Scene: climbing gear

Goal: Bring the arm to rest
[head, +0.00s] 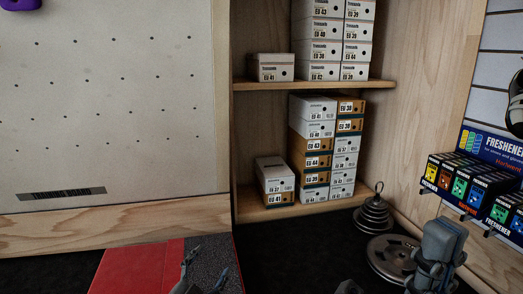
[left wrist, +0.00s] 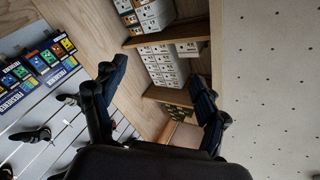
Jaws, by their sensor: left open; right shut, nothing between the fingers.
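My left gripper (head: 206,268) shows at the bottom of the head view, over a red and dark grey mat. Its fingers are spread and nothing is between them. In the left wrist view the same gripper (left wrist: 155,88) has its two dark fingers wide apart, with shelves of boxes far beyond them. My right gripper (head: 441,236) is at the lower right of the head view, a grey shape pointing up with its fingers together and empty. Both arms are mostly out of the head view.
Shoe boxes (head: 322,150) stand on wooden shelves (head: 297,211) at the back. Weight plates (head: 393,254) and a stacked weight (head: 373,215) stand near my right gripper. Freshener boxes (head: 462,188) are at the right. A climbing panel (head: 105,110) is at the left, beyond the red mat (head: 135,266).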

